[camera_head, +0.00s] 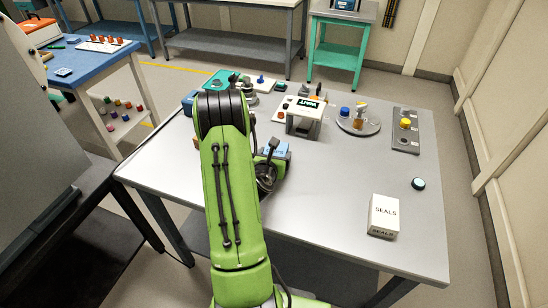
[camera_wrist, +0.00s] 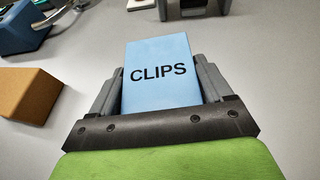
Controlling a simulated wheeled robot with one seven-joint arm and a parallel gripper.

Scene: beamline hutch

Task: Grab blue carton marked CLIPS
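The blue carton marked CLIPS (camera_wrist: 158,70) stands between the two grey fingers of my gripper (camera_wrist: 160,90) in the wrist view, its lettered face toward the camera. The fingers lie along its left and right sides, close against it; whether both press on it is hard to tell. In the head view the blue carton (camera_head: 275,150) shows just right of my green arm, above the table. My gripper (camera_head: 270,160) is partly hidden there by my arm.
A white SEALS box (camera_head: 384,215) and a dark round puck (camera_head: 418,184) are at the right front of the grey table (camera_head: 330,200). A white WAIT stand (camera_head: 303,112), a round tray (camera_head: 358,127) and a grey rack (camera_head: 406,140) stand behind. An orange-brown block (camera_wrist: 30,93) lies left.

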